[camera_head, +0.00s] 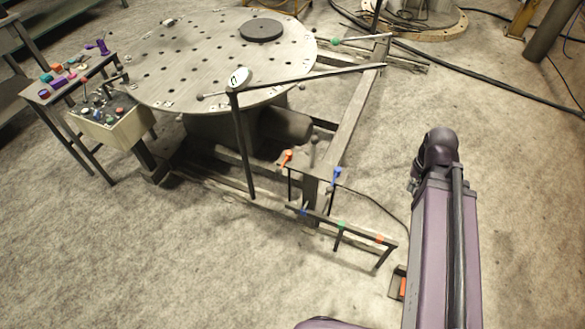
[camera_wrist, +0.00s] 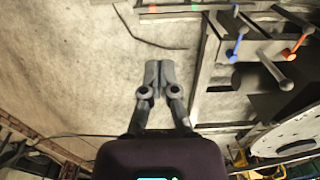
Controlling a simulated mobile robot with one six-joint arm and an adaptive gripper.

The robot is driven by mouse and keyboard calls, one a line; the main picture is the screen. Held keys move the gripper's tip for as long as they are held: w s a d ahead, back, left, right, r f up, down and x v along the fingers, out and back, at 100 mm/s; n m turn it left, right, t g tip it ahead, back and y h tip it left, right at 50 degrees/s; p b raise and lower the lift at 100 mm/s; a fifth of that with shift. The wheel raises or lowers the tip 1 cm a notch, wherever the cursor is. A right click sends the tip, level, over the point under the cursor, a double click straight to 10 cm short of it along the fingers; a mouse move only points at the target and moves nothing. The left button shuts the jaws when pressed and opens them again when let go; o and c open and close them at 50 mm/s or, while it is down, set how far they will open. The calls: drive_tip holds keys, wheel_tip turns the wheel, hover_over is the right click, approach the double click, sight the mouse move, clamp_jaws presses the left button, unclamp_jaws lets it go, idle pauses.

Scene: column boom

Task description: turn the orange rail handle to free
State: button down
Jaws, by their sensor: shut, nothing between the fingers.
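A second orange handle (camera_head: 286,157) stands on the frame nearer the table; an orange handle also shows at the upper right of the wrist view (camera_wrist: 299,41). I cannot tell from the picture which one is called the rail handle. My gripper (camera_wrist: 157,64) is shut and empty, over bare floor in the wrist view, apart from the handles. In the head view my purple arm is at the right and the fingers are hidden.
Cables cross the floor. Floor front left is clear.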

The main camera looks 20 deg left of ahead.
drive_tip(key=w+a+f+m+y+b, duration=0.2)
drive_tip(key=w+a+f+m+b, duration=0.3)
drive_tip(key=a, duration=0.6)
drive_tip(key=w+a+f+m+y+b, duration=0.3)
drive_tip(key=w+a+f+m+b, duration=0.2)
drive_tip(key=a+b, duration=0.5)
drive_tip(key=w+a+f+m+y+b, duration=0.2)
drive_tip(key=w+a+f+m+b, duration=0.3)
drive_tip(key=a+f+m+b, duration=0.3)
drive_tip(key=shift+a+f+t+y, duration=0.3)
drive_tip(key=shift+a+f, duration=0.55)
drive_tip(key=shift+a, duration=1.05)
drive_tip(key=shift+w+f, duration=0.1)
drive_tip(key=shift+f, duration=0.05)
drive_tip(key=a+r+b+x, duration=0.1)
drive_tip(key=a+b+x, duration=0.1)
drive_tip(key=b+x, duration=0.6)
drive_tip(key=shift+a+b+x, duration=0.2)
drive_tip(key=shift+b+x, duration=0.15)
drive_tip(key=shift+x, duration=1.8)
drive_tip(key=shift+w+r, duration=0.1)
drive_tip(key=shift+r, duration=0.05)
